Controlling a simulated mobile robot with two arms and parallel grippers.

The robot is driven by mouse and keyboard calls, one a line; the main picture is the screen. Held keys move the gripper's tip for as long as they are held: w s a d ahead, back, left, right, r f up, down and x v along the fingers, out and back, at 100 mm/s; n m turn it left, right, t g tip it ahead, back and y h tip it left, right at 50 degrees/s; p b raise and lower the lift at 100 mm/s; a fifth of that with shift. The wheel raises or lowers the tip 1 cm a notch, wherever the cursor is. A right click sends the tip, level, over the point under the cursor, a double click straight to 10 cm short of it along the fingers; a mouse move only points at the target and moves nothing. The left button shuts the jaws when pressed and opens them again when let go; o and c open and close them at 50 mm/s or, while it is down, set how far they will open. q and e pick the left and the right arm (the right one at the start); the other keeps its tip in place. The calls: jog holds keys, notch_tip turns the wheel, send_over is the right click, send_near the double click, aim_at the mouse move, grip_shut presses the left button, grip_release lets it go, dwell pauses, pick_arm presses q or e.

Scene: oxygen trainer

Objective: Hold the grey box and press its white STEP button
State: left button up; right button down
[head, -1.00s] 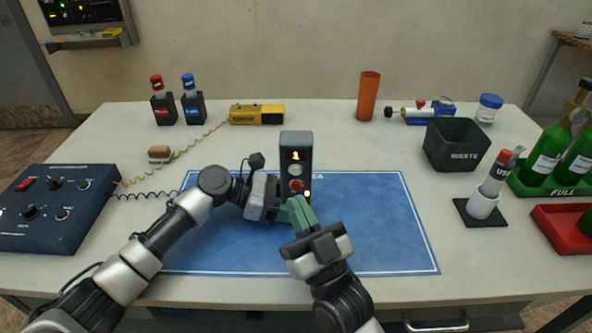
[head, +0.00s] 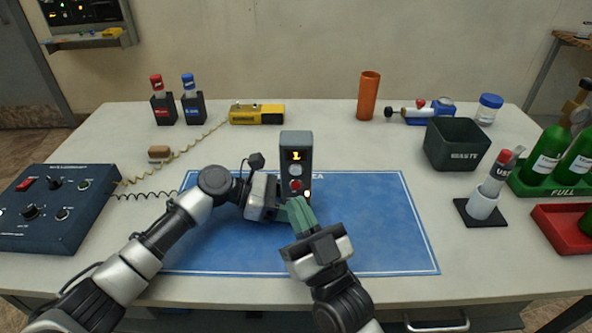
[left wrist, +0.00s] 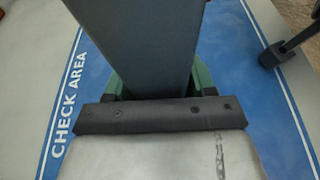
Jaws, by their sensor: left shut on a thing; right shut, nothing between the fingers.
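The grey box (head: 296,145) stands upright on the blue mat, with a lit amber display near its top. Its white button (head: 295,170) shows below the display, with a red button (head: 294,184) under that. My left gripper (head: 280,208) is shut on the lower part of the box from the left. In the left wrist view the box (left wrist: 140,40) sits between its green fingers. My right gripper (head: 297,208) is shut and empty, its green fingertips in front of the box's lower end, below the white button. Whether they touch the box I cannot tell.
The blue mat (head: 380,230) is clear to the right. A dark control box (head: 50,210) stands left. A yellow device (head: 257,113) and an orange cup (head: 369,95) stand behind. The waste bin (head: 456,145) and a green bottle rack (head: 535,185) are at right.

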aim_at(296, 171)
jog(key=s, duration=0.3)
jog(key=shift+s, duration=0.3)
jog(key=shift+w, duration=0.1)
jog(key=shift+w, duration=4.35)
jog(key=shift+w, duration=0.15)
jog(key=shift+w, duration=0.25)
jog(key=shift+w, duration=0.4)
jog(key=shift+s, duration=0.85)
